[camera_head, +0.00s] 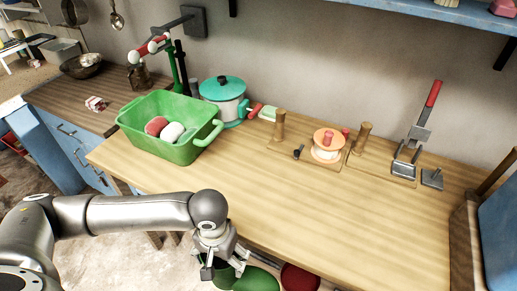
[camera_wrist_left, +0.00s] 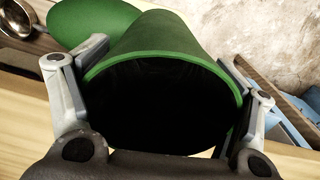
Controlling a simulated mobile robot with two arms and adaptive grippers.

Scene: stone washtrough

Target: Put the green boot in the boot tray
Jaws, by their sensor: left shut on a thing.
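My left gripper (camera_head: 222,268) is at the bottom centre of the head view, in front of the counter's near edge. It is shut on the green boot (camera_head: 225,279), which is partly hidden by the fingers and cut off by the frame's edge. In the left wrist view the boot's round, dark opening and green shaft (camera_wrist_left: 172,42) lie between the two fingers (camera_wrist_left: 160,95), one on each side. I cannot clearly make out a boot tray. My right gripper is not in view.
A wooden counter (camera_head: 300,210) has a clear front. A green tub (camera_head: 177,148) holding red and pale items, a teal-lidded pot (camera_head: 222,95) and small tools stand toward its back. Below the front edge are a green rounded shape (camera_head: 257,281) and a red one (camera_head: 300,279).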

